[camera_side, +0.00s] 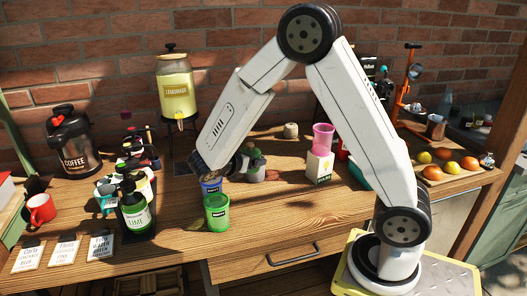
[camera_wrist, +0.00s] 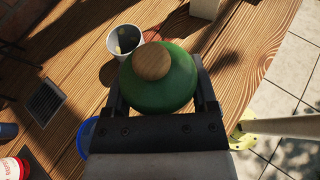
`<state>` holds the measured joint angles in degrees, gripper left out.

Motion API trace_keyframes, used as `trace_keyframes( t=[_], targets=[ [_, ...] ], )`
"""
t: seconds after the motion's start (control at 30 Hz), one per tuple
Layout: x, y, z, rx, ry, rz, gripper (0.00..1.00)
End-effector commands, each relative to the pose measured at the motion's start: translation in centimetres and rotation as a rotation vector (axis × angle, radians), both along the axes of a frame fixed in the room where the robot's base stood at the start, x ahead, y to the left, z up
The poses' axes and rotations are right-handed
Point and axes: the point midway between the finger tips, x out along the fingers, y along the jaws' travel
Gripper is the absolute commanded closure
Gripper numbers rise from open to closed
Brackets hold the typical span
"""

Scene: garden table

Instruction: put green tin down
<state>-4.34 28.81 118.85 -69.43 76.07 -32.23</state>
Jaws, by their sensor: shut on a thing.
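The green tin (camera_wrist: 172,88) has a rounded green top with a wooden knob. In the wrist view it sits between the two fingers of my gripper (camera_wrist: 162,100), which are shut on its sides. In the side view the tin (camera_side: 256,165) shows at the end of my arm, just right of my gripper (camera_side: 244,164), low over the middle of the table (camera_side: 330,206). It looks about upright. I cannot tell whether its base touches the wood. The gripper hides part of it.
Blue and green cups (camera_side: 216,211) stand stacked close in front of my gripper. A white box (camera_side: 319,167) bearing a pink cup stands to the right. A lime bottle (camera_side: 135,212) and a red mug (camera_side: 41,209) are left.

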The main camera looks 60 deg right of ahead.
Motion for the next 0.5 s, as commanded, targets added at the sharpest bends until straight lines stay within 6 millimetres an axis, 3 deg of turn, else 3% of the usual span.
trace_keyframes(
  t=[0.5],
  targets=[
    [-5.0, 0.6, -3.3, 0.005, -0.001, -0.714, 0.86]
  ],
)
